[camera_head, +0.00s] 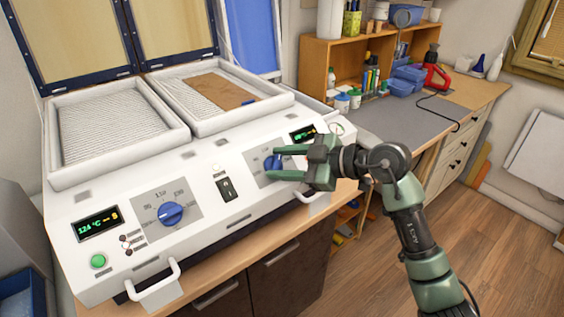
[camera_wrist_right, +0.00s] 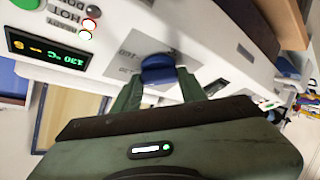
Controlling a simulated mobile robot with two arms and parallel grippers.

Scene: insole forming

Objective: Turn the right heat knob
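The right heat knob (camera_head: 271,162) is a blue dial on a grey scale plate at the right end of the white machine's sloped front panel. My right gripper (camera_head: 284,162) reaches it from the right, with one green finger above the knob and one below. In the right wrist view the knob (camera_wrist_right: 157,70) sits between the tips of my right gripper (camera_wrist_right: 160,82). The fingers look open around it; whether either touches it is hard to tell. The fingers partly hide the scale. My left gripper is not in view.
A matching left knob (camera_head: 170,214) and a lit display (camera_head: 97,224) are on the panel's left. A black switch (camera_head: 226,189) sits between the knobs. Another display (camera_head: 302,133) is just above my right gripper.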

